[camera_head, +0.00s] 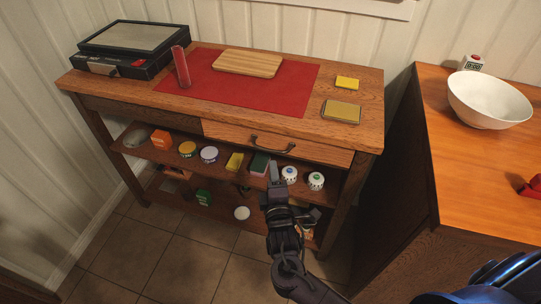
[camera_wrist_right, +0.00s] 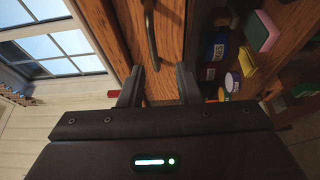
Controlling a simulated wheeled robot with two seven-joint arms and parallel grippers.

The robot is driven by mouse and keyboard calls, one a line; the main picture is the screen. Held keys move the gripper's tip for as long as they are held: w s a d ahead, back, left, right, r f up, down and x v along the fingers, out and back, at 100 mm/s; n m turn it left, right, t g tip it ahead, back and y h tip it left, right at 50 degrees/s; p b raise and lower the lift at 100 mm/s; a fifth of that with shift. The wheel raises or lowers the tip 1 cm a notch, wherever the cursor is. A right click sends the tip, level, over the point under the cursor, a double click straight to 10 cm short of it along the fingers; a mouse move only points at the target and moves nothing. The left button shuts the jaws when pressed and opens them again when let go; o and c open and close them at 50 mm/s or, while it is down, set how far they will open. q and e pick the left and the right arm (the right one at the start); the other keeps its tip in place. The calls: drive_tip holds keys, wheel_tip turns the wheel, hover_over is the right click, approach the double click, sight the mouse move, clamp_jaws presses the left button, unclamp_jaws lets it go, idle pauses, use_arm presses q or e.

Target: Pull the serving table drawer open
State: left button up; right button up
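The wooden serving table (camera_head: 362,95) stands against the wall, and its drawer (camera_head: 225,132) looks shut under the right part of the top. The drawer has a dark curved handle (camera_head: 272,148), which also shows in the right wrist view (camera_wrist_right: 151,38). My right gripper (camera_head: 275,168) is just in front of and below the handle. In the wrist view my right gripper (camera_wrist_right: 159,75) has its two fingers apart, with the handle's end ahead between their tips. I cannot tell whether they touch it. My left gripper is not in view.
The tabletop holds a black case (camera_head: 130,50), a red mat (camera_head: 290,90), a cutting board (camera_head: 247,63) and a red cylinder (camera_head: 181,67). Shelves below hold several cans and boxes. A cabinet (camera_head: 480,190) with a white bowl (camera_head: 488,99) stands close at right.

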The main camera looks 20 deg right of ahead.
sight(271, 151)
drive_tip(key=w, duration=0.2)
drive_tip(key=w+d, duration=0.1)
drive_tip(key=w, duration=0.2)
drive_tip(key=w+r, duration=0.1)
drive_tip(key=w, duration=0.1)
drive_tip(key=shift+w+d, duration=0.35)
drive_tip(key=shift+d, duration=0.05)
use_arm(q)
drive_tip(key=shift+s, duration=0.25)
use_arm(e)
drive_tip(key=shift+c, duration=0.2)
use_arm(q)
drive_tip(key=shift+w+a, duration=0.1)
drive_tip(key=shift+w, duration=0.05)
use_arm(e)
clamp_jaws()
